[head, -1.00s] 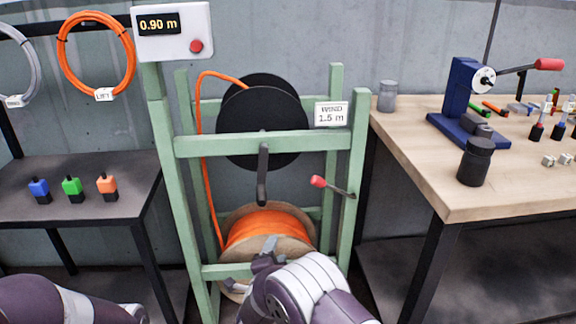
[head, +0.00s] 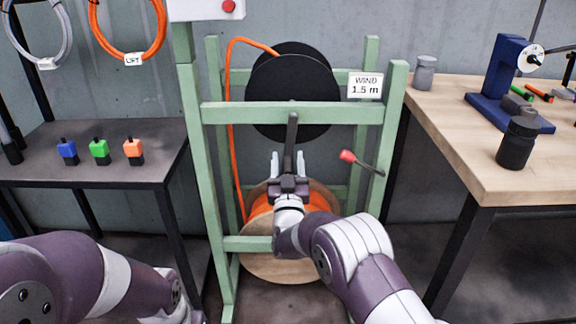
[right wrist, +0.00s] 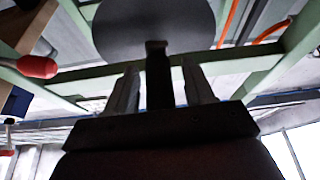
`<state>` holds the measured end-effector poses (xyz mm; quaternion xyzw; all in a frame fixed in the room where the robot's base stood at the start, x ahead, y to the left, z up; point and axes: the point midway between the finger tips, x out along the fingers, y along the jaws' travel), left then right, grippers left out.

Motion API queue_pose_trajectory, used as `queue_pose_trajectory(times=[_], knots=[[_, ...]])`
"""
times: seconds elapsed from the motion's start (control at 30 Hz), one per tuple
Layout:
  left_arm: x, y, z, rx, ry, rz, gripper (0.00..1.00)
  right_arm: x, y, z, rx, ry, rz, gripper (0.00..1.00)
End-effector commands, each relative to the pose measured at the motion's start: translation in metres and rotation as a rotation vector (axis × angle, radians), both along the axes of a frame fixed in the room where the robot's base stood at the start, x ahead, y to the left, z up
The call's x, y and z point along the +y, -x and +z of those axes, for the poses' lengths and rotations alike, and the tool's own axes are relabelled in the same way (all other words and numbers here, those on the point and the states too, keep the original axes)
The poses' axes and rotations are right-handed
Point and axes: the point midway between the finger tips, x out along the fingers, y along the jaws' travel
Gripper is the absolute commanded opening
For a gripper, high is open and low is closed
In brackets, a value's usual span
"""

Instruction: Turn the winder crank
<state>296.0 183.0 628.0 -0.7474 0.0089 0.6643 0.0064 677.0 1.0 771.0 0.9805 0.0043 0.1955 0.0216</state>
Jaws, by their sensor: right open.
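The winder crank (head: 291,130) is a dark arm hanging from the front rail of the green frame, below the black reel (head: 290,80). My right gripper (head: 288,164) is open, pointing up at the crank's lower end. In the right wrist view, the dark crank (right wrist: 158,75) stands between the two pale fingers of the gripper (right wrist: 160,90), with a gap on each side. Whether it is fully between them in depth is hard to tell. A card on the frame reads "WIND 1.5 m" (head: 365,86). My left arm shows at lower left, its gripper out of view.
An orange cable drum (head: 262,208) sits low in the frame behind my right arm. A red-knobbed lever (head: 347,156) juts from the right post, close to my right gripper. A wooden bench (head: 455,130) stands right, a dark shelf (head: 60,165) left.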

Motion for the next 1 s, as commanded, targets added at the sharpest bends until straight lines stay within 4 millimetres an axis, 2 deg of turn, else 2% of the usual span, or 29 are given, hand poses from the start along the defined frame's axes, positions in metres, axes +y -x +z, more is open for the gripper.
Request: queue_pose_trajectory(times=[0.27, 0.3, 0.37, 0.4, 0.47, 0.77, 1.0], knots=[[0.0, -0.0001, -0.0005, 0.0, 0.0, 0.0, 0.0, -0.0001, -0.0039, 0.0015, 0.002, 0.0, 0.0, 0.53], [0.0, -0.0001, -0.0005, 0.0, 0.0, 0.0, 0.0, 0.0, -0.0039, 0.0015, 0.002, 0.0, 0.0, 0.5], [0.0, -0.0001, -0.0005, 0.0, 0.0, 0.0, 0.0, 0.0, -0.0038, 0.0015, 0.002, 0.0, 0.0, 0.3], [0.0, -0.0001, -0.0005, 0.0, 0.0, 0.0, 0.0, 0.0, -0.0037, 0.0014, 0.002, 0.0, 0.0, 0.17], [0.0, -0.0001, -0.0005, 0.0, 0.0, 0.0, 0.0, 0.0, -0.0037, 0.0014, 0.002, 0.0, 0.0, 0.0], [0.0, 0.0, -0.0025, 0.0, 0.0, 0.0, 0.0, 0.0018, -0.0035, 0.0012, 0.001, -0.021, 0.001, 0.0], [0.0, 0.0, -0.0104, 0.0, 0.0, 0.0, 0.0, 0.0056, -0.0034, 0.0028, 0.0, -0.139, 0.002, 0.0]])
